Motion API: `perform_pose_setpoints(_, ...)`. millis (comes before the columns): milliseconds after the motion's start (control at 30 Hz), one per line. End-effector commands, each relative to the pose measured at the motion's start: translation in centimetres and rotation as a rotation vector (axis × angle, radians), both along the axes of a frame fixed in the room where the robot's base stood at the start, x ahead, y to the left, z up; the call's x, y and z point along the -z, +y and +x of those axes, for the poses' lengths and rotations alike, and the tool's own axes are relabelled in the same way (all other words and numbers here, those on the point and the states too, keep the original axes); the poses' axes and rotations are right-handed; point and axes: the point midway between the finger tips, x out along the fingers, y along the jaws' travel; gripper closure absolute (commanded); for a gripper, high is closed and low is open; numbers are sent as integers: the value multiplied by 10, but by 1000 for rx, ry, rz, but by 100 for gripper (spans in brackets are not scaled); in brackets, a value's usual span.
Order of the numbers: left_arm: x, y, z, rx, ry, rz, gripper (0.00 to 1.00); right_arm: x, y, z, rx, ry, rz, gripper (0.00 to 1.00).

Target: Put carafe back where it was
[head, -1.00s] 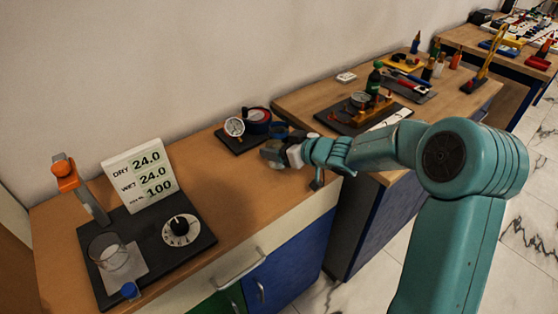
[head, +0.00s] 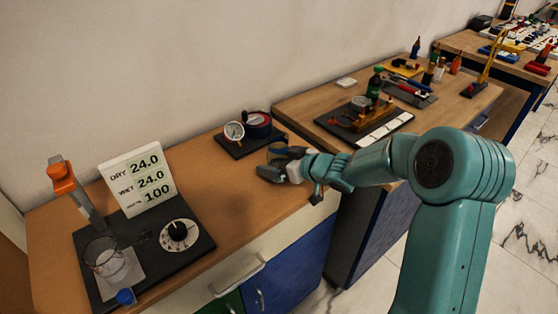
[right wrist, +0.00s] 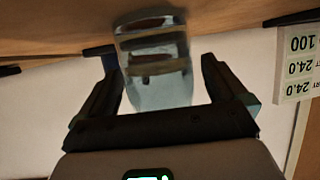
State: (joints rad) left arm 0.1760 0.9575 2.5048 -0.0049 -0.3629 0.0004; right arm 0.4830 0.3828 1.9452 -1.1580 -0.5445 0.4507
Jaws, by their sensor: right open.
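A clear glass vessel, which I take to be the carafe (right wrist: 158,88), shows in the right wrist view, which is upside down. It is between the two dark fingers of my right gripper (head: 270,162), with gaps visible at its sides. That gripper is open, low over the front part of the brown bench top (head: 215,185). In the head view the vessel cannot be made out clearly at the gripper. My left gripper is not in view.
A dark board (head: 195,250) at left holds a glass beaker (head: 103,257), a dial (head: 179,234) and an orange-topped stand (head: 62,180); a display (head: 138,178) stands behind. A gauge (head: 234,131) sits behind my gripper. Bench between display and gripper is clear.

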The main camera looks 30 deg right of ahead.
Motion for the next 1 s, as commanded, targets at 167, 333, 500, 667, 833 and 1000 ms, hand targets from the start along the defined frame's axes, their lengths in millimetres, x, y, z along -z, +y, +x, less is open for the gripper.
perform_pose_setpoints(167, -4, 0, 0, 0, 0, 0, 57, -10, -4, -12, 3, 0, -1, 1)
perform_pose_setpoints(333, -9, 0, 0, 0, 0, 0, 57, -26, -13, -48, 6, -1, -2, 1)
perform_pose_setpoints(500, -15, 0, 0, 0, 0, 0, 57, -40, -20, -81, 3, -2, -2, 1)
perform_pose_setpoints(667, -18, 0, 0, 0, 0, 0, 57, -48, -25, -101, 3, 0, -1, 1)
perform_pose_setpoints(833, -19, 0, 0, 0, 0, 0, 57, -50, -26, -108, 1, 0, 1, 1)
perform_pose_setpoints(1000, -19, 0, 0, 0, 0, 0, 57, -49, -25, -108, 0, 0, 1, 1)
